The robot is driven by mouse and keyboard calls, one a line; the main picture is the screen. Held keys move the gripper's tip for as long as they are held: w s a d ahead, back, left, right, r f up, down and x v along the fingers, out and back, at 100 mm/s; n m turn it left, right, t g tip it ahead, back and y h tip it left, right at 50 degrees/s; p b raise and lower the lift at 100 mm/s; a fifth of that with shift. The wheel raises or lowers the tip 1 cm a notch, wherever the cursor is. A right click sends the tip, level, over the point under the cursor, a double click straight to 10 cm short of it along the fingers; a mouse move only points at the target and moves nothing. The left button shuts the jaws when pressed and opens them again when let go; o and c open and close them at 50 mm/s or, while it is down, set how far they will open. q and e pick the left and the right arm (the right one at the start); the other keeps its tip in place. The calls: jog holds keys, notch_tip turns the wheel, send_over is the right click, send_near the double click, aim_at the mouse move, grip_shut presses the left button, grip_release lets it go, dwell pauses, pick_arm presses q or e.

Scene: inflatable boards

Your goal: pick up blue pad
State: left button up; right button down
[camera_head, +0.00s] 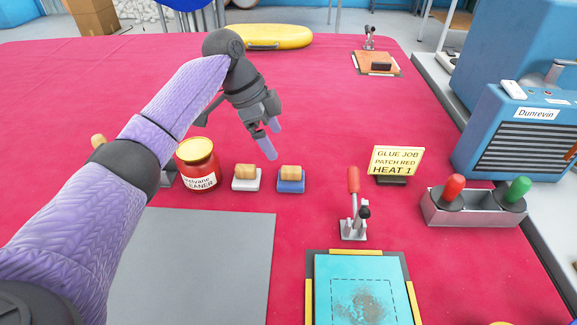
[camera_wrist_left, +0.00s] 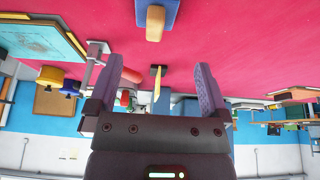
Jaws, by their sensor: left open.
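The blue pad (camera_head: 290,187), with a wooden handle on top, sits on the red table to the right of a similar white pad (camera_head: 246,185). In the left wrist view the blue pad (camera_wrist_left: 172,14) shows at the top edge, partly cut off, with its handle hanging below it in the picture. My left gripper (camera_head: 264,153) is above and behind the two pads, apart from both. In the wrist view its two fingers (camera_wrist_left: 158,80) are spread with nothing held between them. My right gripper is in neither view.
A red jar (camera_head: 199,172) with a yellow lid stands left of the white pad. A red-handled clamp (camera_head: 354,215), a yellow sign (camera_head: 397,160) and a box with red and green knobs (camera_head: 472,208) stand to the right. A grey mat (camera_head: 200,265) and turquoise board (camera_head: 360,272) lie nearer.

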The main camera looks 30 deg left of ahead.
aim_at(289, 168)
pick_arm(q)
jog(key=b+x, duration=0.1)
jog(key=x, duration=0.2)
jog(key=b+x, duration=0.2)
jog(key=x, duration=0.1)
jog(key=b+x, duration=0.2)
jog(key=x, duration=0.1)
jog(key=shift+s+d+f, duration=0.15)
jog(key=shift+s+f, duration=0.1)
jog(key=shift+s, duration=0.1)
jog(key=shift+w+d+f, duration=0.1)
jog(key=shift+d+f, duration=0.05)
jog(key=shift+f, duration=0.05)
jog(key=shift+r, duration=0.25)
jog(key=shift+c, duration=0.3)
jog(key=c, duration=0.7)
jog(key=shift+c, duration=1.5)
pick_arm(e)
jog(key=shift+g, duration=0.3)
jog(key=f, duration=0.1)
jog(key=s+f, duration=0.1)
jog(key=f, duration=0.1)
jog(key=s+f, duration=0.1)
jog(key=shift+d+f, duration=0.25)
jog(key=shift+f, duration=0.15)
